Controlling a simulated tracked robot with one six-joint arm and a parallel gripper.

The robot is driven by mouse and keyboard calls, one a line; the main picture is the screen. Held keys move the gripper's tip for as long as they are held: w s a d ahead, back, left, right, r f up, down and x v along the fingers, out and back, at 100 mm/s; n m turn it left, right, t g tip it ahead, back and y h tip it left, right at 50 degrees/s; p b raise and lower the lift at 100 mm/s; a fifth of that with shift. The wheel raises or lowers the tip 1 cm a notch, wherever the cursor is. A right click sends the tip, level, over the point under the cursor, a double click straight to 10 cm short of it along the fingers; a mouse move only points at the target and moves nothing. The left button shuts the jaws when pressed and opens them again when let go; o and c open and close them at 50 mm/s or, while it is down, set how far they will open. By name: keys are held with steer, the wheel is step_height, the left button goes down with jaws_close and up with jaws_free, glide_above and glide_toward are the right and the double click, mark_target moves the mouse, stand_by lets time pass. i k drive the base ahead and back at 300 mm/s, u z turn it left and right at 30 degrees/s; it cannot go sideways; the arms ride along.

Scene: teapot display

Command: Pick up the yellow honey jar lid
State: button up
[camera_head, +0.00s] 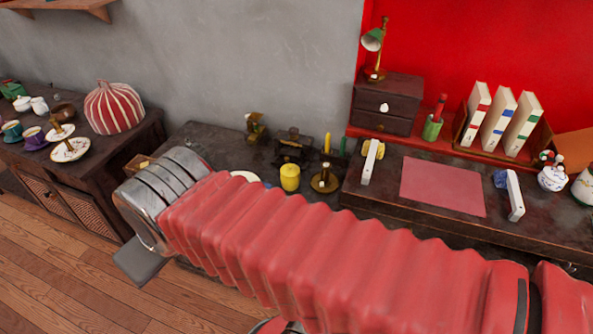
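A small yellow jar (290,182) stands on the dark table, left of a brass candle holder. Its yellow lid (290,169) appears to sit on top, though the edge between lid and jar is hard to see. My red bellows-covered arm crosses the foreground from the lower right. It ends in a ribbed silver wrist at the left, away from the jar. A flat grey part of my gripper (137,263) shows below the wrist, over the floor. The rest of the gripper is hidden, so its opening cannot be told.
The candle holder (324,180) with a yellow candle stands close right of the jar. A white plate (245,176) lies left of it, partly behind my arm. A dark cabinet (90,170) with a striped teapot (114,108) stands at left. The desk (420,215) is at right.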

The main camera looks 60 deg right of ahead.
mark_target(289, 169)
steer(key=i, duration=1)
